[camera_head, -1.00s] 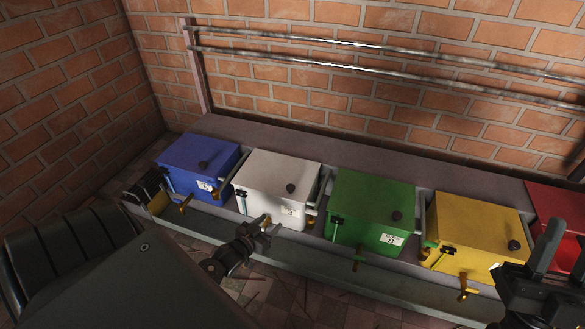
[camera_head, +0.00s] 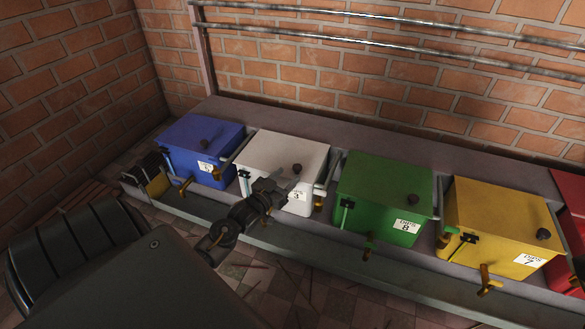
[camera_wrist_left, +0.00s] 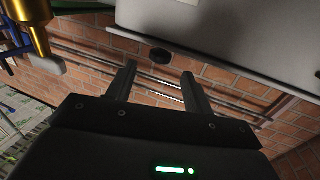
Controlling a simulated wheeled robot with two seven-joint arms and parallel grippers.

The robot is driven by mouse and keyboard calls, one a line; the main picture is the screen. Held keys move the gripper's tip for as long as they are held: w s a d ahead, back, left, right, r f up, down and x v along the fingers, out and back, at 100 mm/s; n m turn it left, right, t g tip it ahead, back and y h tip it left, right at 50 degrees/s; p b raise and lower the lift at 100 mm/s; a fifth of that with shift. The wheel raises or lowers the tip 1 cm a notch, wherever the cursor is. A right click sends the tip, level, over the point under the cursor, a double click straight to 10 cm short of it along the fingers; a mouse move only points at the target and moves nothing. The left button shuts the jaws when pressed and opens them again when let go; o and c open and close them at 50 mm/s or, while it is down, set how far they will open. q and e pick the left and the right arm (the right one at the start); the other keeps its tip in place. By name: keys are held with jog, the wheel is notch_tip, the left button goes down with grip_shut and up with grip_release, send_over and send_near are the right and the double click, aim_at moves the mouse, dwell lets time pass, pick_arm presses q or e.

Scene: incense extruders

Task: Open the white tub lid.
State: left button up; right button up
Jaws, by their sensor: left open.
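The white tub (camera_head: 281,155) stands between the blue and green tubs, its flat lid down and a dark round knob (camera_head: 296,168) near the lid's front right. My left gripper (camera_head: 281,184) is at the tub's upper front, covering part of its front face. The left wrist view shows its two fingers (camera_wrist_left: 160,82) apart with nothing between them. There the dark knob (camera_wrist_left: 160,56) lies just beyond the fingertips, and the pale tub (camera_wrist_left: 225,30) fills the upper right. I cannot tell whether a finger touches the tub. My right gripper is out of view.
The blue tub (camera_head: 200,143), green tub (camera_head: 383,190) and yellow tub (camera_head: 505,222) stand in the same row, with a red tub (camera_head: 571,205) cut off at the right. Brass taps stick out in front. Two metal pipes run along the brick wall behind.

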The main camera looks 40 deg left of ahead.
aim_at(294, 170)
pick_arm(q)
jog(key=shift+w+a+b, duration=0.15)
jog(key=shift+w+b, duration=0.5)
jog(key=shift+w, duration=1.4)
jog(key=shift+c, duration=0.3)
grip_shut()
